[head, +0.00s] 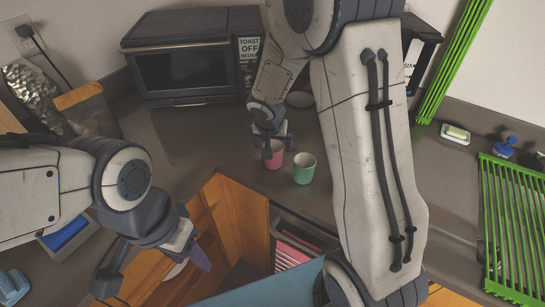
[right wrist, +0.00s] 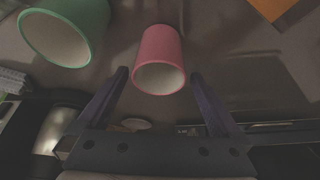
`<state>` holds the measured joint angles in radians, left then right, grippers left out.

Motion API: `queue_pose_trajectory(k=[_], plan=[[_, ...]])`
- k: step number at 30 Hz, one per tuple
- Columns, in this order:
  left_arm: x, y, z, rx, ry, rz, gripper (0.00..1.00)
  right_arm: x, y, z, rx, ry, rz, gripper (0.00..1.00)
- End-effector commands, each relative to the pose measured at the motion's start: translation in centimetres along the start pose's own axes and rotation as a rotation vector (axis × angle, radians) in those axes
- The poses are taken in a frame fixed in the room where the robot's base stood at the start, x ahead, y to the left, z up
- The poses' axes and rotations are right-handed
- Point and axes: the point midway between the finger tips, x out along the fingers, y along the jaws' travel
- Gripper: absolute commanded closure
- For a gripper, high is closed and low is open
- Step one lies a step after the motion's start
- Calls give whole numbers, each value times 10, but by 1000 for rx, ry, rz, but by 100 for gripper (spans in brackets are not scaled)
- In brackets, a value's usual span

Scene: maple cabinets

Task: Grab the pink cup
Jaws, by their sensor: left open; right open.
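The pink cup (head: 273,158) stands on the dark counter in the head view, partly hidden behind my right gripper (head: 276,146). In the right wrist view the pink cup (right wrist: 160,58) lies between the two open fingers of my right gripper (right wrist: 158,90), just beyond their tips, with its open mouth showing. I cannot tell whether a finger touches it. My left gripper (head: 150,262) is open and empty at the lower left of the head view, over the corner cabinet area.
A green cup (head: 304,169) stands just right of the pink cup and also shows in the right wrist view (right wrist: 98,20). A toaster oven (head: 190,58) stands behind. A green rack (head: 512,225) is at the right. Wooden cabinet doors (head: 235,215) lie below the counter edge.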

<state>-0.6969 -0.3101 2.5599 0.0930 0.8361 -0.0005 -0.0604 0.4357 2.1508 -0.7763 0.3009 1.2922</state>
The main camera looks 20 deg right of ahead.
Motion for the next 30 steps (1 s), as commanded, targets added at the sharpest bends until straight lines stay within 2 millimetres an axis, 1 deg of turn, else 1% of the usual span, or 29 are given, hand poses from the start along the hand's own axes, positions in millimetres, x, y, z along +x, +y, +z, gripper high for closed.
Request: queue_pose_trajectory(k=[1, 3, 7, 10, 17, 20, 21, 23, 24, 25, 30], plan=[[2, 0, 0, 0, 0, 0, 50, 10, 2, 4, -2, -6, 4, 0], [6, 0, 0, 0, 0, 0, 50, 21, 2, 7, -3, -5, 3, 0], [9, -1, 0, 0, 0, 0, 50, 37, 2, 7, -1, -3, 2, 0], [10, -1, 1, 0, 0, 0, 50, 43, 2, 7, -1, -3, 1, 0], [10, -1, 1, 0, 0, 0, 50, 44, 2, 6, -1, -2, 1, 0], [10, -1, 1, 0, 0, 0, 50, 44, 2, 6, -1, -2, 1, 34], [10, -1, 1, 0, 0, 0, 50, 44, 2, 6, -1, -2, 1, 50], [10, -1, 0, 0, 0, 0, 50, 43, 2, 6, -1, -2, 1, 73], [10, -1, 1, 0, 0, 0, 50, 43, 2, 6, -1, -2, 1, 88], [10, -1, 0, 0, 0, 0, 50, 43, 2, 6, -1, -1, 1, 94], [9, -1, 0, 0, 0, 0, 50, 43, 1, 6, -1, -1, 1, 94]])
